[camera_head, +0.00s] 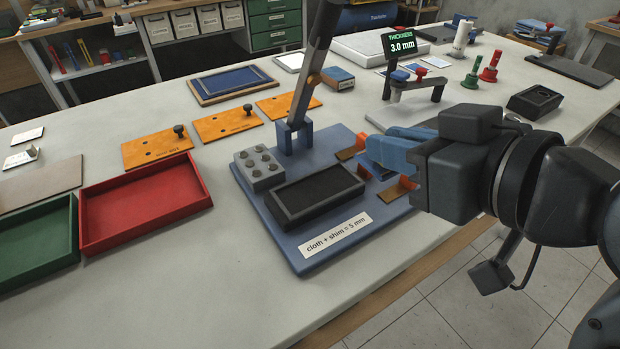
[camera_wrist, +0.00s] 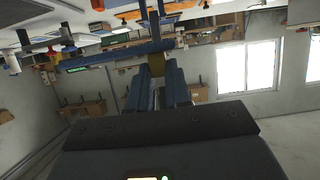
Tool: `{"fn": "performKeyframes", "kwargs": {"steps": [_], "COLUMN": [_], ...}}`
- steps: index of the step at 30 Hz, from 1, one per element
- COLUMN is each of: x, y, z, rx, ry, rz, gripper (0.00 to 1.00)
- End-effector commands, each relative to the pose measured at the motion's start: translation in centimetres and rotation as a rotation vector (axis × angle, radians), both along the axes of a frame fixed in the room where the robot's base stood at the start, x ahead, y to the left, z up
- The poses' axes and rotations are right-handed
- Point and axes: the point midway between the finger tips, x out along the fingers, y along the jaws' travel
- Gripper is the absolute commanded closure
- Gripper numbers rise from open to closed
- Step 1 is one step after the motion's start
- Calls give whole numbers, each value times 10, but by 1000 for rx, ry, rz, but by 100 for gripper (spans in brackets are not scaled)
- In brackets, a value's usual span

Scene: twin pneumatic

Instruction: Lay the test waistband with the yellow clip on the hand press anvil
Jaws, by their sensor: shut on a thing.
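My gripper (camera_head: 376,150) is over the right side of the blue base plate of the hand press (camera_head: 290,245), its blue fingers pointing left. In the wrist view my gripper (camera_wrist: 158,78) is shut on a small yellow-brown piece (camera_wrist: 157,66). Most of the piece is hidden between the fingers; I cannot tell whether it is the yellow clip, and no waistband shows clearly. A dark framed block, seemingly the anvil (camera_head: 300,208), lies on the plate left of my gripper, its top bare. The press lever (camera_head: 313,65) stands raised behind it.
Orange brackets (camera_head: 400,188) stand on the plate near my gripper. A grey studded block (camera_head: 258,170) sits beside the anvil. A thickness gauge (camera_head: 402,44) reading 3.0 mm stands behind. A red tray (camera_head: 140,215), a green tray (camera_head: 72,237) and orange plates (camera_head: 157,147) lie left.

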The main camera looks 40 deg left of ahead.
Motion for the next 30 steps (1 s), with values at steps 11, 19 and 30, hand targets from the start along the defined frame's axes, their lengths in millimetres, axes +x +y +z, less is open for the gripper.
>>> {"fn": "performKeyframes", "kwargs": {"steps": [11,19,30], "x": [-15,-20,-21], "y": [72,108,110], "z": [-44,-66,-101], "rx": [-2,0,-2], "ry": [5,2,6], "rz": [6,2,0], "gripper": [100,100,100]}}
